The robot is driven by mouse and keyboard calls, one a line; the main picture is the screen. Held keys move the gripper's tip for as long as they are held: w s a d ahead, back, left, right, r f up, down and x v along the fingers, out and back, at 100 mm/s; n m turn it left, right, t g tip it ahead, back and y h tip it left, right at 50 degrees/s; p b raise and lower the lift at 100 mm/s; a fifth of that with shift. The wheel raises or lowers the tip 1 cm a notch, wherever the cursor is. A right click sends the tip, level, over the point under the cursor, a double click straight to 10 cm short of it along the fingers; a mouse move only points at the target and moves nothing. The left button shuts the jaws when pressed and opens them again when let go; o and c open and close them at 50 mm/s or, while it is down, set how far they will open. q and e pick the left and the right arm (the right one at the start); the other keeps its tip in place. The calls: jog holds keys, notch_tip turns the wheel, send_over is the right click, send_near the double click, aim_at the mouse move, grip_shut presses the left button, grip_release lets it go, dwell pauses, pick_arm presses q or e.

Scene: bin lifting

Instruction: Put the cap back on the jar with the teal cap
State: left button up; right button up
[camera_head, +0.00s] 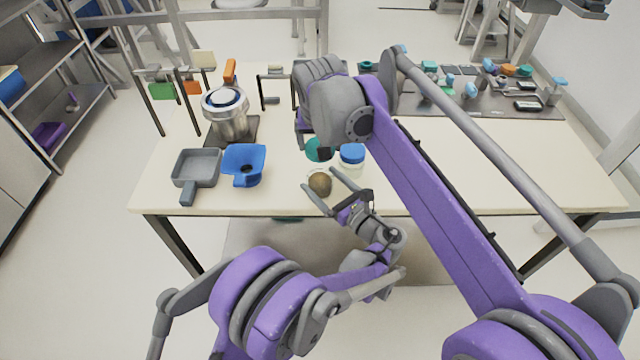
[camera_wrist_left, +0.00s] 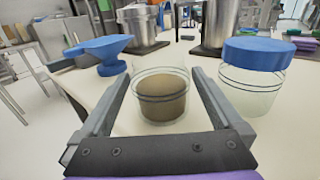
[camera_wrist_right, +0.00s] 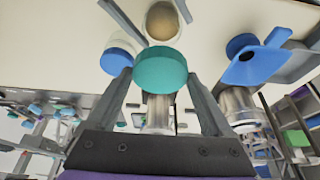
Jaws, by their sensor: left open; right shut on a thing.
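The open jar (camera_head: 319,184) with brown contents stands on the table near its front edge. In the left wrist view the clear glass jar (camera_wrist_left: 162,98) has no cap and sits between the fingers of my left gripper (camera_wrist_left: 160,85). That gripper, also in the head view (camera_head: 325,188), is open, with a finger on each side of the jar. My right gripper (camera_wrist_right: 160,80) is shut on the teal cap (camera_wrist_right: 160,69). The teal cap (camera_head: 316,150) shows in the head view behind the jar, partly hidden by my right arm. The jar (camera_wrist_right: 163,22) also shows in the right wrist view.
A jar with a blue cap (camera_head: 352,155) stands close to the right of the open jar. A blue funnel (camera_head: 244,164) and a grey pan (camera_head: 196,170) lie to the left. A metal pot (camera_head: 228,120) stands behind them. The table's front right is clear.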

aim_at(312, 171)
pick_arm(q)
jog(key=x, duration=0.5)
jog(key=shift+d, duration=0.1)
grip_shut()
dwell(0.4)
